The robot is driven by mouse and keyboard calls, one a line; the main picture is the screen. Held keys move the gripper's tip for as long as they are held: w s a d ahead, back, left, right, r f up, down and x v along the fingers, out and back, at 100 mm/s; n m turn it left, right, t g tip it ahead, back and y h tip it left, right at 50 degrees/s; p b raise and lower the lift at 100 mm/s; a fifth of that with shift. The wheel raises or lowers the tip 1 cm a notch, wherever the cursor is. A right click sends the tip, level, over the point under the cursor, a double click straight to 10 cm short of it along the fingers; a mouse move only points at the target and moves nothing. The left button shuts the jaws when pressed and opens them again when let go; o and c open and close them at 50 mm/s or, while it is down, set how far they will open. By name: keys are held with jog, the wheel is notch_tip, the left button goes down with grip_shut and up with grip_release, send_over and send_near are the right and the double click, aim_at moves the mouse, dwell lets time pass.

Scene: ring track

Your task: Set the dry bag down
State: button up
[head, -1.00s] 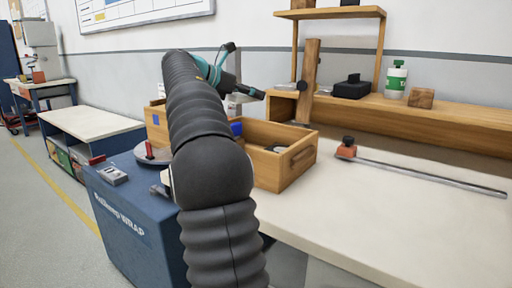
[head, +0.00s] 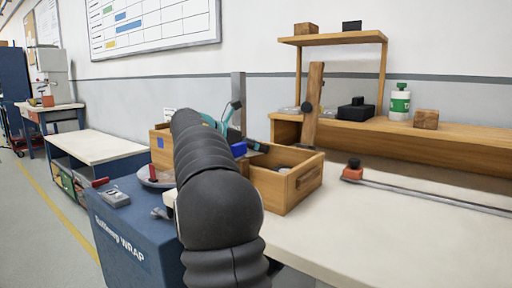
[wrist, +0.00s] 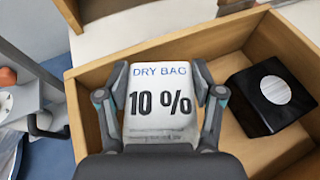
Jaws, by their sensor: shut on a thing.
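The dry bag (wrist: 160,118) is a pale packet printed "DRY BAG 10 %", seen face-on in the wrist view. My gripper (wrist: 160,78) is shut on it, one finger at each side. The bag is over the wooden box (wrist: 85,77), inside its outline in the picture. I cannot tell whether it touches the box floor. In the box, right of the bag and apart from it, lies a black block (wrist: 268,95) with a white disc. In the head view the wooden box (head: 290,192) stands on the worktop, and my arm hides the bag and fingertips.
A blue cabinet (head: 135,240) stands left of the box, with a grey device (head: 114,197) and a round dish (head: 153,177) on top. A long rod with an orange end (head: 352,171) lies on the worktop at right. A wooden shelf (head: 470,133) stands behind.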

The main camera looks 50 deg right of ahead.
jog(key=shift+f, duration=0.6)
jog(key=o, duration=1.1)
jog(key=shift+r, duration=0.5)
jog(key=p+v, duration=0.1)
jog(key=v, duration=1.1)
jog(key=shift+r, duration=0.2)
